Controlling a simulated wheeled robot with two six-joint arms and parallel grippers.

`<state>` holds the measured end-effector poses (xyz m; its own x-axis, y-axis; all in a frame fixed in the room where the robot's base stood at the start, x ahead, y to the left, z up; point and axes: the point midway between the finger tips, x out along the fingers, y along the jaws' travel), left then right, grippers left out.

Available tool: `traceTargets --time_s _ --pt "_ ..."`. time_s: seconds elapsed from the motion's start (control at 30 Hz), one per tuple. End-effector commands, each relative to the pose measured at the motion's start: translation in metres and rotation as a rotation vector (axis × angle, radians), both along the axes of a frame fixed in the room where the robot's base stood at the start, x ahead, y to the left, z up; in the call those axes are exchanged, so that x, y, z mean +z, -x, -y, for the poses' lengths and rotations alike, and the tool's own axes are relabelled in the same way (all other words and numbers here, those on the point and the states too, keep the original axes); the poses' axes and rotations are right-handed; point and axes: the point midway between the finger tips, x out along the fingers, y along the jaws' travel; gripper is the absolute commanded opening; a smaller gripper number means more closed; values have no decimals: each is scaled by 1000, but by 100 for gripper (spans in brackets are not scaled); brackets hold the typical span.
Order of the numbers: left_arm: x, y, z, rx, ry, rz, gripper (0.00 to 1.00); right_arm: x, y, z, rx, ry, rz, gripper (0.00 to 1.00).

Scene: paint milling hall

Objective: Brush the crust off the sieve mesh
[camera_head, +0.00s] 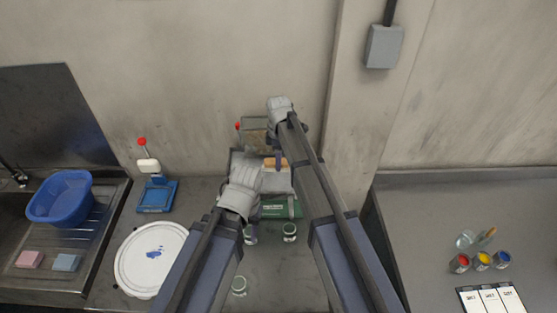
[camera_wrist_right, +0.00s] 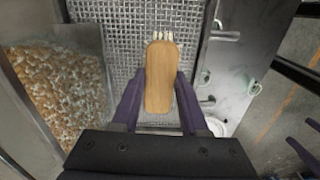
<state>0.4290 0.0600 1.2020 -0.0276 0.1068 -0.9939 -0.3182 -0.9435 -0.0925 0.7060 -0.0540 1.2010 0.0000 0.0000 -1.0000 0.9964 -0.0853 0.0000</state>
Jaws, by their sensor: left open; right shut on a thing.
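My right gripper (camera_head: 277,157) is shut on a brush with a wooden back (camera_wrist_right: 160,80). The brush also shows in the head view (camera_head: 270,163). Its pale bristles point to the top of the right wrist view, over the grey woven sieve mesh (camera_wrist_right: 110,38). I cannot tell whether the bristles touch the mesh. The mesh around the brush looks bare; the part under it is hidden. A bed of orange-white crumbs (camera_wrist_right: 60,85) lies left of the mesh. My left gripper (camera_head: 262,178) is open, beside the sieve area, lower left of the brush; its fingertips are hard to make out.
A white round lid (camera_head: 140,270) with a blue smear, a blue scale-like stand (camera_head: 157,196) and a sink with a blue basin (camera_head: 62,200) are at left. Small jars (camera_head: 289,231) stand near the front. Paint pots (camera_head: 482,260) sit on the right bench. The wall is close behind.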

Motion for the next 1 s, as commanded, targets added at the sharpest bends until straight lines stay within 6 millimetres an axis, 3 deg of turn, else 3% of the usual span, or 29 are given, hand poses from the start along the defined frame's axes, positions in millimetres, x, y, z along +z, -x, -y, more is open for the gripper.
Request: traceTargets --time_s 0.17,0.5,1.0 --pt "4 0 0 0 0 0 50 4 0 0 0 0 0 0" --pt "31 0 0 0 0 0 50 31 0 0 0 0 0 0" --pt "30 0 0 0 0 0 50 30 0 0 0 0 0 0"
